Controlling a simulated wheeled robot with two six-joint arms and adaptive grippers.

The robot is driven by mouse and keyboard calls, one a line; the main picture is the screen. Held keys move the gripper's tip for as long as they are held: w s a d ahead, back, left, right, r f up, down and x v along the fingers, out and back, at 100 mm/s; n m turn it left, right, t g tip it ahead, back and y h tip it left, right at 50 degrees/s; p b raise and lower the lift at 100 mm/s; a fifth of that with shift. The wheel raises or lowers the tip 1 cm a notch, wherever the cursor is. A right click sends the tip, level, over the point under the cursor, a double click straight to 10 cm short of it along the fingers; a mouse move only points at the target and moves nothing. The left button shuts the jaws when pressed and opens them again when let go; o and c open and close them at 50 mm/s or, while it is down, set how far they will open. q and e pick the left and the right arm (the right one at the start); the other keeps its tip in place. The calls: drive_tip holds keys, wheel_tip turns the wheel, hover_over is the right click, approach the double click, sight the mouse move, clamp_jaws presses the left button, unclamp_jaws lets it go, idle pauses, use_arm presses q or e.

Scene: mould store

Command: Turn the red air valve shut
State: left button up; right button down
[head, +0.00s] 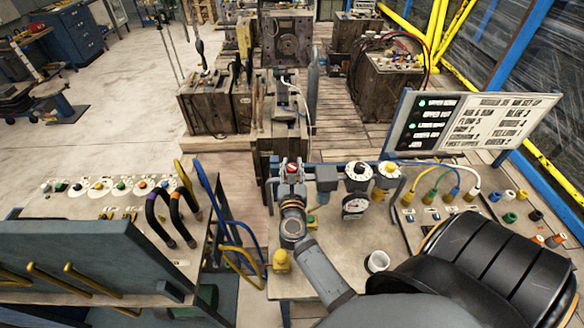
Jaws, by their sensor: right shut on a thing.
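The red air valve (291,167) shows as a small red patch at the back edge of the bench, left of a grey box. My right gripper (291,178) reaches it from the front and is shut on it. The fingers cover most of the valve, so its handle angle cannot be told. My left gripper is not in view.
A grey box (327,178), a white-faced dial (357,171), a yellow-rimmed fitting (388,171) and a gauge (354,206) stand just right of the gripper. A white cup (378,261) and a yellow fitting (281,260) are nearer. Blue and yellow hoses (222,215) hang left.

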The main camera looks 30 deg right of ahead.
drive_tip(key=shift+m+g+h+b, duration=0.3)
drive_tip(key=shift+m+g+h, duration=0.25)
drive_tip(key=shift+h, duration=0.25)
drive_tip(key=c, duration=1)
unclamp_jaws()
